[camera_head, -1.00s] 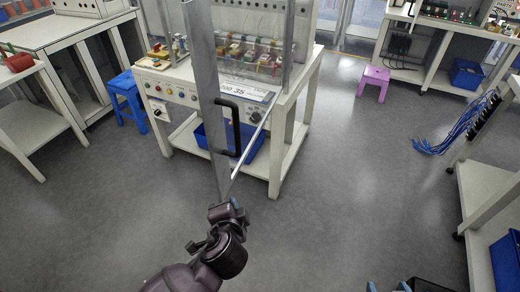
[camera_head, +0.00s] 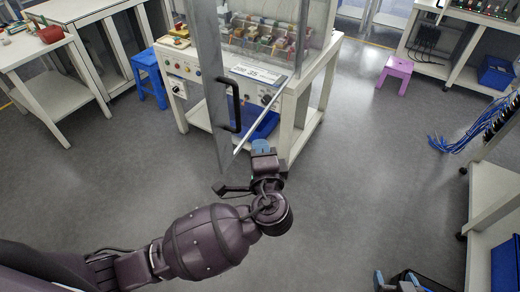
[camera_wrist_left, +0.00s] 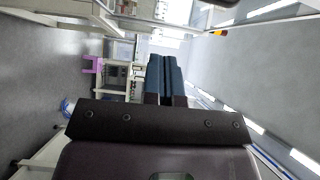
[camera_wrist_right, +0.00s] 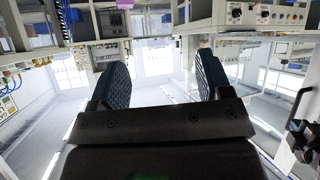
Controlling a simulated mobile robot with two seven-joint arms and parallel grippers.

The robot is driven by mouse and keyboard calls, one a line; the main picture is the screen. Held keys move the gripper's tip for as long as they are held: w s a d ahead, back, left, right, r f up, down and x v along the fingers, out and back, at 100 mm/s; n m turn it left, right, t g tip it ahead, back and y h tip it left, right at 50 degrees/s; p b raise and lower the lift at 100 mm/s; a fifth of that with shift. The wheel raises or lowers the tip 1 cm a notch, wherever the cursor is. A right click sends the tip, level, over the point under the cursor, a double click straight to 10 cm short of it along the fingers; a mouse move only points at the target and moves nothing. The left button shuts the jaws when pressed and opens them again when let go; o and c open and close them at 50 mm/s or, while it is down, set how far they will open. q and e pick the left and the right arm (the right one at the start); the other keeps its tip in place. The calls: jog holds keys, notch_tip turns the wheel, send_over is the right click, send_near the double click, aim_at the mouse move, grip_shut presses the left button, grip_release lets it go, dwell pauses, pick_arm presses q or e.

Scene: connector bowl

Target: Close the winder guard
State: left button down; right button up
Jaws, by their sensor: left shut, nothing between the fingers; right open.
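The winder guard is a clear panel with a grey metal frame (camera_head: 207,75) and a black handle (camera_head: 235,106). In the head view it stands open, its handle edge swung out toward me from the winder (camera_head: 262,72). Its lower rail slants back to the machine. My left gripper (camera_head: 261,146) is shut and empty, close to the lower rail and right of the handle edge. I cannot tell whether it touches the guard. Its closed fingers show in the left wrist view (camera_wrist_left: 165,78). My right gripper (camera_head: 393,283) is low at the bottom edge; its fingers are open and empty in the right wrist view (camera_wrist_right: 162,82).
A blue stool (camera_head: 147,78) stands left of the winder bench and a purple stool (camera_head: 396,72) at the back right. A white bench (camera_head: 490,195) with blue cables (camera_head: 455,135) is at the right. The grey floor between is clear.

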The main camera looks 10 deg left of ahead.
pick_arm(q)
jog(key=w+a+p, duration=0.2)
jog(key=w+a, duration=0.3)
jog(key=w, duration=0.3)
jog(key=shift+a, duration=0.35)
